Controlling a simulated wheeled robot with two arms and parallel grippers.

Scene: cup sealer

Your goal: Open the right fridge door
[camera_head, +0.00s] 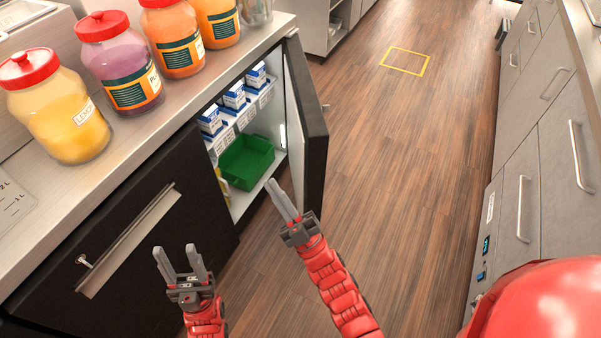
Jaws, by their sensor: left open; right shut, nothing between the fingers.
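The right fridge door (304,128) stands swung open, out from the black under-counter fridge. Its pale inner side faces the shelves. Inside the opening are several blue-and-white cartons (234,96) on a shelf and a green bin (246,162) below them.
Jars with red lids (125,62) stand on the counter (40,190) above the fridge. Grey drawers and cabinets (545,150) line the right side. The wooden floor (400,170) between is clear, with a yellow outlined square (404,61) farther off.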

